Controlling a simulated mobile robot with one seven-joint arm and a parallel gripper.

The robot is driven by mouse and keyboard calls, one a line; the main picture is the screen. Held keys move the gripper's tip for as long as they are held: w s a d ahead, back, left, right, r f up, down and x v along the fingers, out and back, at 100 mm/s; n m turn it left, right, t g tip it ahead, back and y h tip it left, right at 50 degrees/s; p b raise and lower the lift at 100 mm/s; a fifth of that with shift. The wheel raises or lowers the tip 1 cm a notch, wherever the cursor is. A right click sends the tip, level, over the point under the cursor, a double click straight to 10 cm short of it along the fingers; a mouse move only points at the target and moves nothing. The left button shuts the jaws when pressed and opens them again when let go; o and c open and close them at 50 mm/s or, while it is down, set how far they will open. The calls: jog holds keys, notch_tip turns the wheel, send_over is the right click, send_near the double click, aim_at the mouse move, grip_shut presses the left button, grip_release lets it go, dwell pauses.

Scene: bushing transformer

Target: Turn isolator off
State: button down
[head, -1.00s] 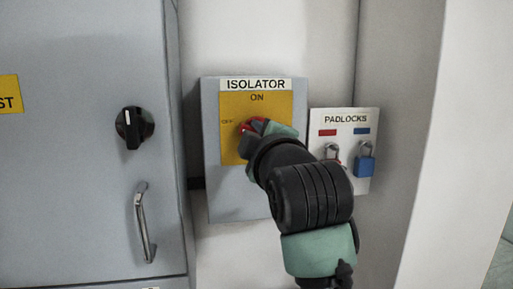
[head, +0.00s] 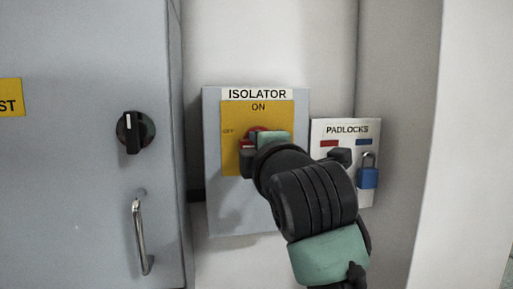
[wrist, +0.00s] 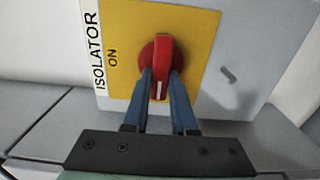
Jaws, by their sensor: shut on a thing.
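The isolator box (head: 222,200) is grey with a yellow plate (head: 232,112), marked ON at the top and OFF at the left. Its red rotary handle (wrist: 162,52) shows between my fingers in the wrist view. The handle's white mark is at the end near my fingers, towards the plate's OFF side. My gripper (wrist: 161,78) is shut on the handle, one blue-grey finger on each side. In the head view my gripper (head: 257,148) covers most of the handle; only part of the red shows above it.
A padlock board (head: 346,128) with a blue padlock (head: 368,177) is right of the box, partly behind my arm. A grey cabinet (head: 70,180) with a black knob (head: 135,132) and metal handle (head: 141,237) is at left.

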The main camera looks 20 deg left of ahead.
jog(key=shift+f, duration=0.1)
jog(key=c, duration=0.7)
grip_release()
jog(key=b+v, duration=0.3)
jog(key=v, duration=1)
